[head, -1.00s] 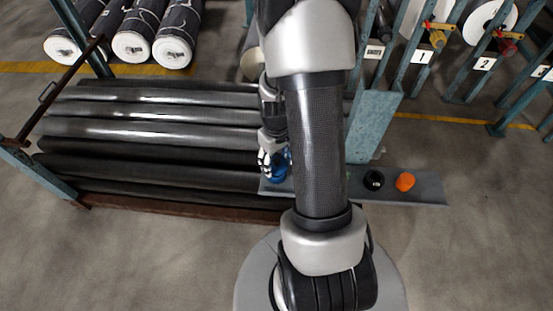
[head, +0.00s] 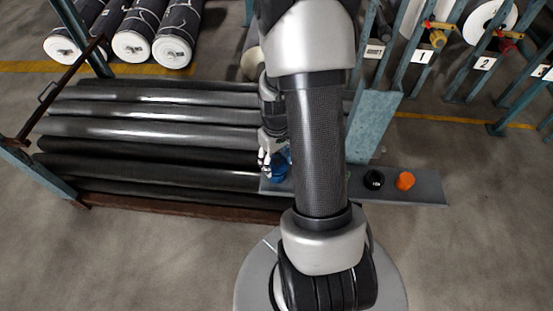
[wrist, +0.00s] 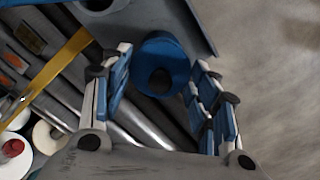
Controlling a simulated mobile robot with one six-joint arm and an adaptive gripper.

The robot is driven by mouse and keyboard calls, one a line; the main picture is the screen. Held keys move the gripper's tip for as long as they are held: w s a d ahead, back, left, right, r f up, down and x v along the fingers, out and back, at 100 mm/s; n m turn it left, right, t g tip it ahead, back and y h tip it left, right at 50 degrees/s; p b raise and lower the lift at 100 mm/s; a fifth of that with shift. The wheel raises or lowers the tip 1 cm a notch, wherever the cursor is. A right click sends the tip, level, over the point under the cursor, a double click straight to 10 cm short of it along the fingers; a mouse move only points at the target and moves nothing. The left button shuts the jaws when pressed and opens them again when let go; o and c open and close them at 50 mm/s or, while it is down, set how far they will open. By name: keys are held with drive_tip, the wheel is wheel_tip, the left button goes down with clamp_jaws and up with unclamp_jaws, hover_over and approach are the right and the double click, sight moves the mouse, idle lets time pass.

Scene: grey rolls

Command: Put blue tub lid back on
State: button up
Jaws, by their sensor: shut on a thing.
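In the wrist view a round blue lid (wrist: 176,52) with a dark knob lies between the padded fingers of my gripper (wrist: 165,82). My gripper is shut on this lid, though the exact contact is hard to see. My arm hides part of this area, and I cannot separate lid from tub there.
A black round item (head: 374,180) and an orange one (head: 405,181) stand on the grey board (head: 430,187) to the right. Long dark rolls (head: 150,130) lie in a rack at the left. A teal post (head: 372,125) rises behind the board. The front floor is clear.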

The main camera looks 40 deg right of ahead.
sight(276, 160)
drive_tip(key=shift+f, duration=0.2)
drive_tip(key=shift+f+b, duration=0.65)
drive_tip(key=shift+b, duration=0.05)
drive_tip(key=o, duration=1.1)
wheel_tip(276, 160, up, 12)
idle(0.4)
